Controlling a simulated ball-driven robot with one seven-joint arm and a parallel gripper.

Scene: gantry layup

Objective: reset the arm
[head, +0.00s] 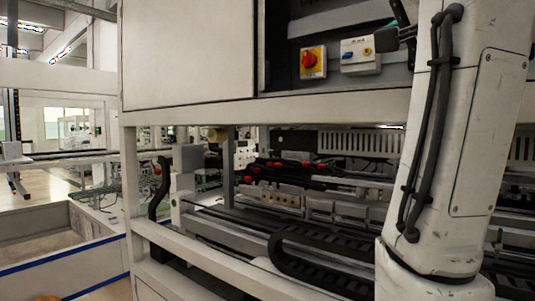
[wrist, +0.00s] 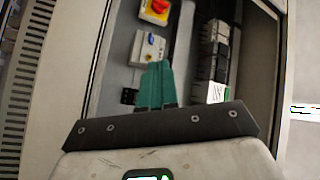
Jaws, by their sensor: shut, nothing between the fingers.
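My gripper (wrist: 156,70) shows in the wrist view as two teal fingers, side by side and shut, with nothing between them. They point into an open cabinet, toward a white switch box (wrist: 148,47), and overlap its lower edge in the picture. I cannot tell the gap between them and the box. In the head view, a dark part of my gripper (head: 386,40) shows at the top right, just right of the same white switch box (head: 360,54). My pale arm covers the right side of that view.
A red rotary switch on a yellow plate (head: 313,61) sits beside the white box. A large pale cabinet panel (head: 188,50) is on the left. Below are a frame beam (head: 225,262), rails and a black cable chain (head: 310,262). Open floor shows at far left.

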